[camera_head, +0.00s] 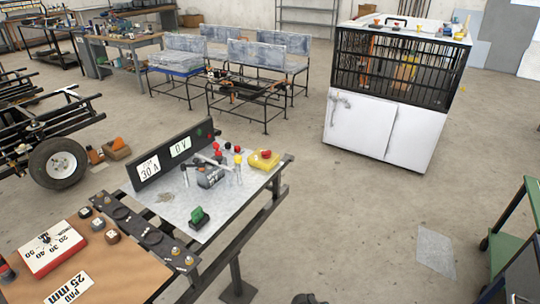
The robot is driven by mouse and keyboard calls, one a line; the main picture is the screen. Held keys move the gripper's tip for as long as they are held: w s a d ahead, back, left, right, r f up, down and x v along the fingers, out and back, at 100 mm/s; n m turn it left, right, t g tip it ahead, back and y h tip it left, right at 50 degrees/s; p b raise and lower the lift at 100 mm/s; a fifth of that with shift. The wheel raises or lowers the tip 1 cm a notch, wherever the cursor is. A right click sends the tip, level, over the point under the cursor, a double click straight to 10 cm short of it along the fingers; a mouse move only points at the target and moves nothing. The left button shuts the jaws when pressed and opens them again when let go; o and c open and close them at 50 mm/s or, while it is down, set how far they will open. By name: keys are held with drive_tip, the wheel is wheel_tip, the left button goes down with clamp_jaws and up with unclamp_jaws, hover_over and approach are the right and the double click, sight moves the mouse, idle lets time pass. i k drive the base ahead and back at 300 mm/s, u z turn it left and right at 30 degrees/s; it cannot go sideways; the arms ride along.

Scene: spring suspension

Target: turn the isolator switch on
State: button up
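A metal-topped bench (172,208) stands left of centre. A yellow box with a red part on top (263,160) sits at its far right corner; its colours look like an isolator switch, but its position is too small to read. A green block on a black base (199,218) stands near the front edge; I cannot tell whether it is a switch. A dark panel behind (205,134) carries a label "30 A" (150,167) and a label "0 V" (180,146). My gripper cannot be made out in this view.
Grey box and red-and-black-topped posts (238,170) crowd the bench. A white caged cabinet (386,130) stands behind, a green-topped cart (515,232) at right. Floor between is mostly clear.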

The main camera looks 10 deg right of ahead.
sight(266, 154)
drive_tip(key=u, duration=0.45)
drive_tip(key=k, duration=0.25)
drive_tip(key=z, duration=1.15)
drive_tip(key=i, duration=1.3)
drive_tip(key=u, duration=1.05)
